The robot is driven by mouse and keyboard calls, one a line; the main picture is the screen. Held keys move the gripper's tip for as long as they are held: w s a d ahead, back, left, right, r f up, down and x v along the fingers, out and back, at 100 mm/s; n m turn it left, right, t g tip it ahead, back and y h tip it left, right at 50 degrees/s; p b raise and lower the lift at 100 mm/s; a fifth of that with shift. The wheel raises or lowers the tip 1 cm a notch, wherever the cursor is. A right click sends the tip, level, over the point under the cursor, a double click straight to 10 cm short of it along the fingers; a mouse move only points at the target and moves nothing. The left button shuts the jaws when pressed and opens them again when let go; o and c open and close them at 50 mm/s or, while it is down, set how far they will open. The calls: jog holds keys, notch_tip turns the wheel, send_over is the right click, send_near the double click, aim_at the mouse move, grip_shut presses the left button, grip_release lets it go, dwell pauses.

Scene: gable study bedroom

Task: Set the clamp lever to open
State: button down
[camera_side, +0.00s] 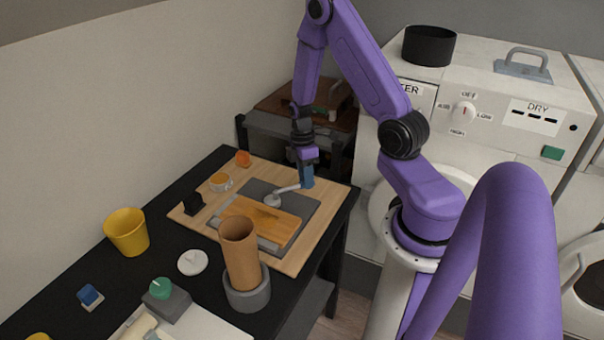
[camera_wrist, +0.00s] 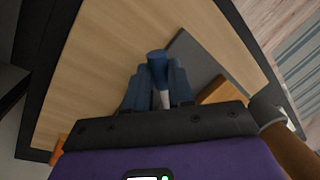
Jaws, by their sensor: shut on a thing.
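The clamp lever (camera_side: 288,188) is a pale grey arm running from a round pivot at its left end to a blue grip at its right end. It lies over a dark grey plate (camera_side: 312,208), beside an orange-brown wooden board (camera_side: 280,226). My gripper (camera_side: 306,170) reaches down at the lever's right end and is shut on the blue grip. In the wrist view the top of the blue grip (camera_wrist: 157,56) shows between the two fingers, with a pale stem below it. Any open or closed marking for the lever cannot be made out.
A light wood base (camera_side: 325,187) carries the plate, with a black block (camera_side: 193,204) at its left. A tall brown cylinder (camera_side: 239,250) in a grey holder stands in front. A yellow cup (camera_side: 127,232) and white lid (camera_side: 193,262) are left. White machines (camera_side: 490,105) stand right.

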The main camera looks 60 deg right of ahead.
jog(key=s+m, duration=0.1)
jog(key=s+a+m, duration=0.1)
jog(key=m, duration=0.1)
jog(key=shift+a, duration=0.3)
jog(key=shift+s+a+m+t+y, duration=0.2)
jog(key=shift+s+a+m, duration=0.1)
jog(key=shift+a+m, duration=0.25)
jog(key=shift+s+a+m+t+y, duration=0.1)
jog(key=shift+s+a+m+t, duration=0.15)
jog(key=shift+m, duration=0.4)
jog(key=shift+s+a+m, duration=0.2)
jog(key=shift+a+m, duration=0.35)
jog(key=shift+m, duration=0.15)
jog(key=shift+s+a+m, duration=0.2)
jog(key=shift+a+m, duration=0.35)
jog(key=shift+m, duration=0.15)
jog(key=shift+s+a+m+t, duration=0.1)
jog(key=shift+a+m+t, duration=0.25)
jog(key=shift+a+m, duration=0.5)
jog(key=c, duration=1)
grip_release()
jog(key=shift+r, duration=0.15)
jog(key=shift+d+r, duration=0.55)
jog(key=shift+r, duration=2.25)
jog(key=shift+d+r, duration=0.6)
jog(key=shift+r, duration=2.25)
jog(key=shift+d+r, duration=0.55)
jog(key=shift+r, duration=2.25)
